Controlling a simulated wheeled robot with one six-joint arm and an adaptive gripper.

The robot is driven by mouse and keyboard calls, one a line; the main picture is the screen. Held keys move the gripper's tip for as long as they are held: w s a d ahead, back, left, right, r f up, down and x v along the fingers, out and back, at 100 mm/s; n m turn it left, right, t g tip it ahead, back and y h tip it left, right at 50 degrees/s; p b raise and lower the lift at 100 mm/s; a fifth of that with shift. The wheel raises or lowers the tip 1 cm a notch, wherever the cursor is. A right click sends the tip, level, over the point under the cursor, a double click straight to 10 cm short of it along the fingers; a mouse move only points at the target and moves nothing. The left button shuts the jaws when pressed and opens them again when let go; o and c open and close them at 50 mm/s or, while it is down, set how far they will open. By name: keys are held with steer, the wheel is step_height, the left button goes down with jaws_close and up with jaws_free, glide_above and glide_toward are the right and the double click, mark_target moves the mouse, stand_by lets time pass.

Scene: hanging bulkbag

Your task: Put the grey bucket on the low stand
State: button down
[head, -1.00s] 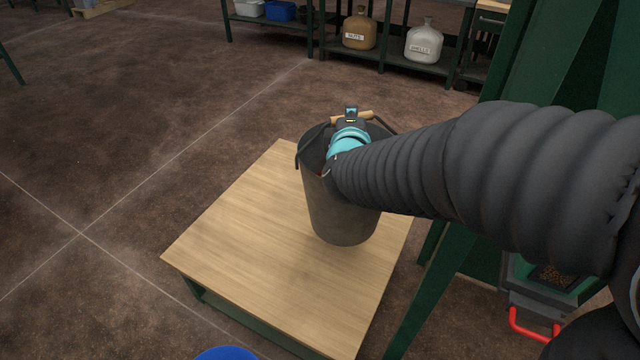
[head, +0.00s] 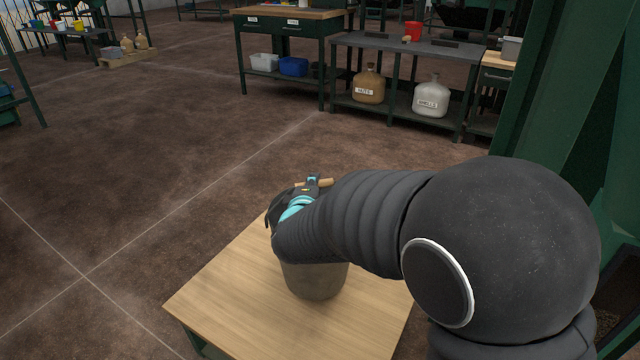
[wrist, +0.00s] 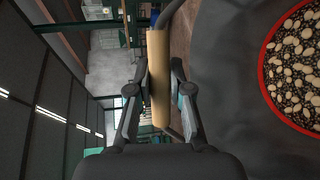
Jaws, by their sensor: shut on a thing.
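The grey bucket (head: 316,281) is over the wooden top of the low stand (head: 237,303); my arm hides its upper part. It looks upright, and I cannot tell whether its base touches the wood. My gripper (wrist: 158,85) is shut on the bucket's wooden handle grip (wrist: 158,60) in the wrist view. In the head view the handle grip (head: 318,183) shows just beyond my gripper (head: 313,186). The wrist view also shows a red-rimmed round opening (wrist: 268,75) with pale and dark pieces inside, beside a dark grey surface.
A dark green frame (head: 545,90) stands close on the right. At the back, a shelf bench (head: 400,45) holds a brown jug (head: 368,85) and a white jug (head: 431,97). A workbench (head: 288,15) stands left of it. The brown floor (head: 110,190) left of the stand is clear.

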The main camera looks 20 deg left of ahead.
steer(key=shift+f+b, duration=0.35)
steer(key=shift+f, duration=1.45)
steer(key=c, duration=1.1)
jaws_free()
steer(key=shift+f, duration=0.15)
steer(key=v, duration=1.2)
steer(key=shift+d+p, duration=0.1)
steer(key=shift+p, duration=0.25)
